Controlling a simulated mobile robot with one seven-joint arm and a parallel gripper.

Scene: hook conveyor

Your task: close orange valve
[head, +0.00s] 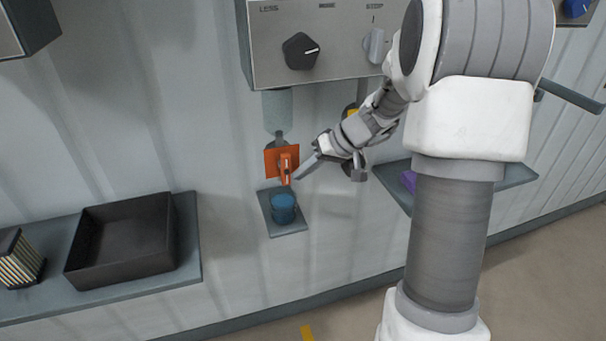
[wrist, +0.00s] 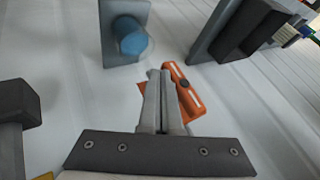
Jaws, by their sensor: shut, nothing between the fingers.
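The orange valve (head: 283,163) is on the wall below a clear tube, with an orange plate and a raised orange handle. In the head view the handle points downward. My gripper (head: 299,178) is shut and empty, its tips just right of the lower handle. In the wrist view the orange valve handle (wrist: 184,88) lies right beside my shut fingers (wrist: 160,75), and the fingers cover part of the plate. I cannot tell whether they touch. A blue cup (head: 283,208) stands on a small grey shelf (head: 290,231) below the valve; the cup also shows in the wrist view (wrist: 130,38).
A control panel (head: 330,65) with a black knob (head: 300,51) and a grey switch (head: 375,45) juts out above. A black tray (head: 121,240) and a striped box (head: 20,260) sit on the left shelf (head: 187,240). A purple object (head: 408,181) is on the right shelf.

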